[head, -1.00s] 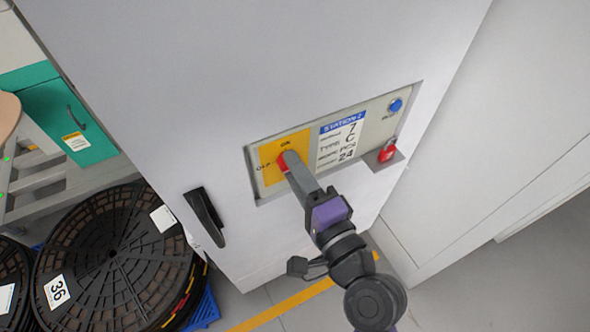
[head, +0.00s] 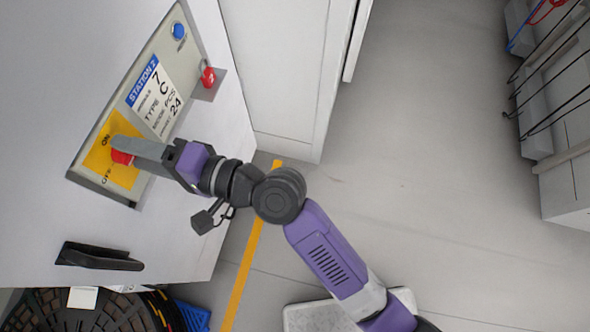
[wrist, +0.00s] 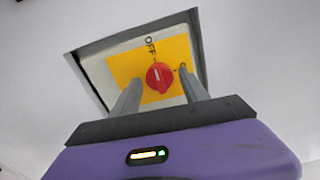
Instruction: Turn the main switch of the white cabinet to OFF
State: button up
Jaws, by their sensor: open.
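The white cabinet (head: 40,130) fills the left of the head view, with a recessed panel marked STATION 2. The main switch is a red round knob (head: 122,157) on a yellow plate (head: 98,157) with ON and OFF lettering. The knob (wrist: 160,77) is clear in the wrist view; its white line points roughly up toward the OFF lettering. My gripper (head: 118,145) is at the switch and partly hides it in the head view. In the wrist view my gripper (wrist: 159,76) is open, with one finger on each side of the knob; whether they touch it I cannot tell.
A black handle (head: 98,257) sticks out below. Black reels (head: 62,318) lie at the bottom left. A rack (head: 560,130) stands far right; the grey floor (head: 430,170) between is clear.

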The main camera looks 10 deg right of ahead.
jog(key=m+p, duration=0.3)
jog(key=m, duration=0.1)
jog(key=shift+s+a+r, duration=0.2)
jog(key=shift+s, duration=0.05)
jog(key=m+p, duration=0.6)
jog(key=m, duration=0.3)
jog(key=shift+w+m, duration=0.1)
jog(key=shift+m, duration=0.2)
jog(key=m+p, duration=0.2)
jog(key=m, duration=0.1)
jog(key=shift+m, duration=0.3)
jog(key=s+d+f+n+t+h+b, duration=0.1)
jog(key=s+d+f+n+h, duration=0.1)
jog(key=d, duration=0.7)
jog(key=s+d+f+n+t+h+b, duration=0.1)
jog(key=s+d+f+n+t+h, duration=0.1)
jog(key=d, duration=0.8)
jog(key=s+d+f+n+t+h+b, duration=0.1)
jog(key=s+d+f+n+h, duration=0.2)
jog(key=d, duration=0.7)
notch_tip(320, 180, down, 4)
jog(key=shift+s+r+t+h, duration=0.1)
jog(key=shift+s+t+h, duration=0.3)
jog(key=shift+h, duration=0.6)
jog(key=shift+w, duration=0.1)
